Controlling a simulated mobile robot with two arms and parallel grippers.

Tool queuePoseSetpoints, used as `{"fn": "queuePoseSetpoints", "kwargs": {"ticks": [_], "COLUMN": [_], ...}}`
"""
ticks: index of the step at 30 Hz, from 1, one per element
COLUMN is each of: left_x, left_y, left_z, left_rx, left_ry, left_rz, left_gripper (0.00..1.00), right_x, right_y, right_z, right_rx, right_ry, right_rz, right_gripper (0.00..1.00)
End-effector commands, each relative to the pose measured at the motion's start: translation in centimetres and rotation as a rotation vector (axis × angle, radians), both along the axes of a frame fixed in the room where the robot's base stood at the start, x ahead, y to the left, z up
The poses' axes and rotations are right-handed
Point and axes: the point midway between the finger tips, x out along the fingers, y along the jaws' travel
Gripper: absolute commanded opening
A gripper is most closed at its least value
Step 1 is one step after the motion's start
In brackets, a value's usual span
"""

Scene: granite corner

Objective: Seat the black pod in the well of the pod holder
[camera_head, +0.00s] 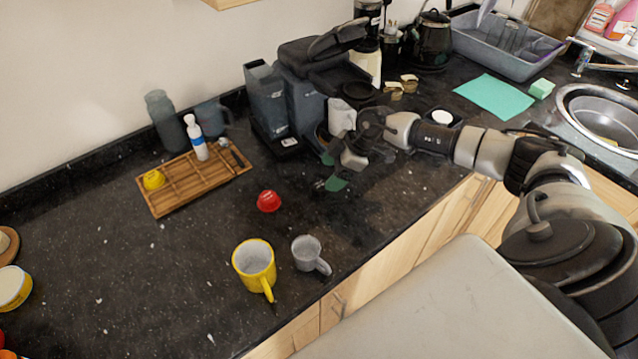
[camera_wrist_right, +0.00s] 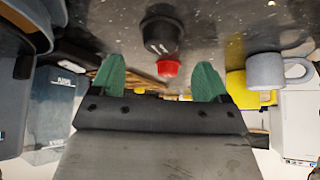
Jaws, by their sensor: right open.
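The black pod (camera_wrist_right: 160,32) shows in the right wrist view on the dark counter, just ahead of my right gripper and between the lines of its fingers, not held. In the head view I cannot clearly pick it out against the dark counter. My right gripper (camera_head: 332,171) is open, low over the counter in front of the coffee machine (camera_head: 305,95); its green fingertips also show in the wrist view (camera_wrist_right: 162,78). I cannot identify the pod holder for certain; a dark square piece with a white disc (camera_head: 441,117) shows behind my right arm. My left gripper is out of view.
A red pod (camera_head: 268,201) stands left of the gripper. A yellow mug (camera_head: 254,266) and a grey mug (camera_head: 307,252) stand near the front edge. A wooden tray (camera_head: 165,201) holds a yellow pod and a white bottle. The left counter is mostly clear.

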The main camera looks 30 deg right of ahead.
Motion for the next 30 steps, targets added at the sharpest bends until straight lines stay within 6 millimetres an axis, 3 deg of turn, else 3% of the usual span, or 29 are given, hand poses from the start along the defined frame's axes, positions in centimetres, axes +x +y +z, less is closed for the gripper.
{"fn": "queuePoseSetpoints", "kwargs": {"ticks": [3, 12, 20, 28, 30], "left_x": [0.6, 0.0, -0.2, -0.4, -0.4], "left_y": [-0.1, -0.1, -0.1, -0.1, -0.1], "left_z": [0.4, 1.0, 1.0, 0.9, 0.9], "left_rx": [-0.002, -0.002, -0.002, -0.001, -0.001], "left_ry": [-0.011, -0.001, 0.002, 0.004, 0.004], "left_rz": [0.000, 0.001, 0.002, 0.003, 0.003], "left_gripper": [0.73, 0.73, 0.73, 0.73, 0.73], "right_x": [0.3, 1.3, 1.3, 1.3, 1.3], "right_y": [0.6, 2.4, 2.4, 2.4, 2.4], "right_z": [-0.7, -4.0, -4.3, -4.3, -4.2], "right_rx": [0.002, 0.001, -0.001, 0.000, 0.000], "right_ry": [0.002, 0.002, 0.000, 0.001, 0.001], "right_rz": [0.001, 0.000, 0.000, 0.001, 0.001], "right_gripper": [0.76, 0.76, 0.76, 0.35, 0.35]}}
